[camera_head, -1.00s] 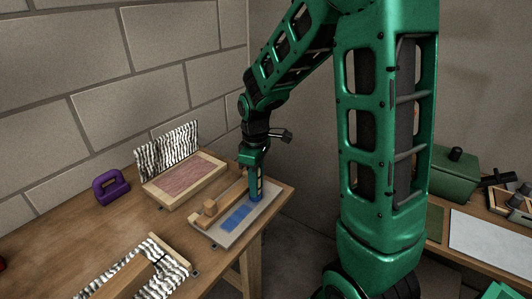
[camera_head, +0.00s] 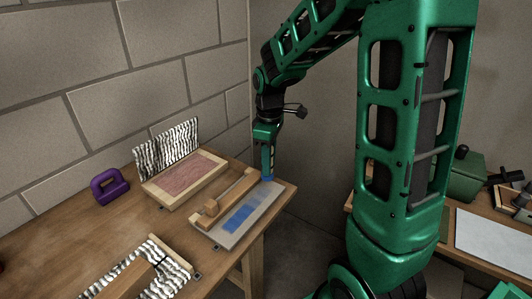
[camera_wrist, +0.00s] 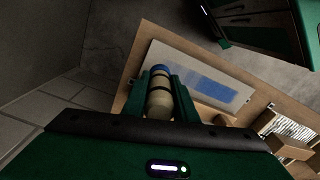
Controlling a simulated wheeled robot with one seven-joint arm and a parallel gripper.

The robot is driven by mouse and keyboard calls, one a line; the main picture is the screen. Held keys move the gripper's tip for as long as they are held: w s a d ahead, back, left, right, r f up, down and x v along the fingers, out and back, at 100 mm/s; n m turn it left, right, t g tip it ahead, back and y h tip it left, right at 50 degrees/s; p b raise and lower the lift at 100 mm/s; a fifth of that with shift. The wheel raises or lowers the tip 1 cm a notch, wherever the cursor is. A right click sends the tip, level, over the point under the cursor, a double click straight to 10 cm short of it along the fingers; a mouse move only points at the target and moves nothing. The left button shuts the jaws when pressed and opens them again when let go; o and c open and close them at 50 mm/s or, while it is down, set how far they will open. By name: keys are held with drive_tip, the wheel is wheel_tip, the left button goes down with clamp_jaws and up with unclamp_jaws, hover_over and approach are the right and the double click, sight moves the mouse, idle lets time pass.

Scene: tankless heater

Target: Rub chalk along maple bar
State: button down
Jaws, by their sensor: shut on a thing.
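My gripper (camera_head: 268,173) is shut on a chalk stick, whose pale body (camera_wrist: 158,100) and blue end (camera_wrist: 160,69) show between the fingers in the wrist view. In the head view the gripper points down at the far right end of a pale board (camera_head: 219,236). Whether the chalk touches it is unclear. A long blue mark (camera_head: 243,214) lies along the board; it also shows in the wrist view (camera_wrist: 205,88). A light wooden bar (camera_head: 230,196), which may be the maple bar, lies along the board's left side with a small block (camera_head: 211,208) at its near end.
A wooden tray with a reddish inset (camera_head: 184,180) and a striped upright piece (camera_head: 167,148) stand behind. A purple handled object (camera_head: 108,186) is at left. A striped piece with a wooden bar (camera_head: 150,271) lies in front. The middle left tabletop (camera_head: 130,225) is clear.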

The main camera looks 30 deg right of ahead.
drive_tip(key=shift+d+r, duration=0.1)
drive_tip(key=shift+r, duration=1.75)
